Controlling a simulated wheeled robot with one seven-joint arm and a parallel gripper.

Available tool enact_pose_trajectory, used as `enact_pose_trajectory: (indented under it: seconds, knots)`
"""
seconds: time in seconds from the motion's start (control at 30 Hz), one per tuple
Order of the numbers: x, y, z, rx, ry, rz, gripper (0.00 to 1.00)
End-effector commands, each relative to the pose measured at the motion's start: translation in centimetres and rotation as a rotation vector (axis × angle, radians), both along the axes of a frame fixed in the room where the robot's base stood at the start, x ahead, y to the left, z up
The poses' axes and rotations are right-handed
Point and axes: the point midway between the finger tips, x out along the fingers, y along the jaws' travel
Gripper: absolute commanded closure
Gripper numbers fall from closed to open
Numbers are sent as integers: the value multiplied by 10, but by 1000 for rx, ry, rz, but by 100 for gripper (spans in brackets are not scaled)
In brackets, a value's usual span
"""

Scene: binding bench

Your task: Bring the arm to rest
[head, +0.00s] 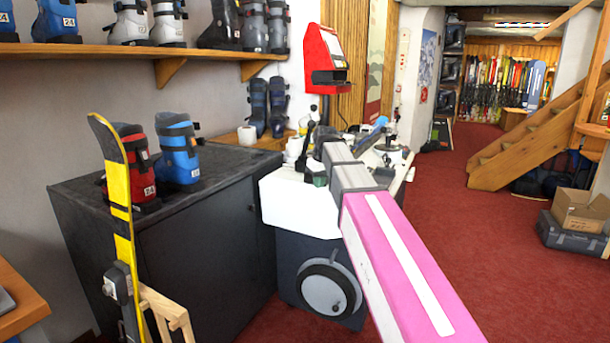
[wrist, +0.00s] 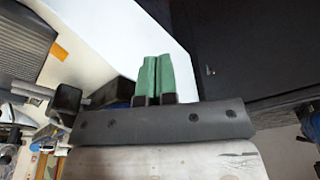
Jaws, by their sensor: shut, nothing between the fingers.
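My gripper (wrist: 154,77) shows in the wrist view with its two green fingertips side by side and touching. It is shut and holds nothing. In the head view my pink and grey arm reaches forward from the bottom right, and its far end is over the white-topped bench machine (head: 290,205). The gripper is small and partly lost among dark parts there. In the wrist view a white surface (wrist: 105,35) lies behind the fingers, with a dark panel to the right. I cannot tell the exact gap between the fingertips and that surface.
A dark cabinet (head: 210,235) with a red boot (head: 137,165) and a blue boot (head: 178,150) stands left of the machine. A yellow ski (head: 120,205) stands upright in front. A red box (head: 325,60) hangs behind. Red carpet (head: 480,240) is open to the right.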

Motion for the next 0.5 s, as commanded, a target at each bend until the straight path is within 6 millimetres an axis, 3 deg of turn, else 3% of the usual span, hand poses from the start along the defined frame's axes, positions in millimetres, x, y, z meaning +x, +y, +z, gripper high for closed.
enact_pose_trajectory:
  seconds: [0.17,0.5]
  knots:
    - [-15,-17,-44,-5,20,-57,100]
    - [-70,-64,-165,-21,74,-234,100]
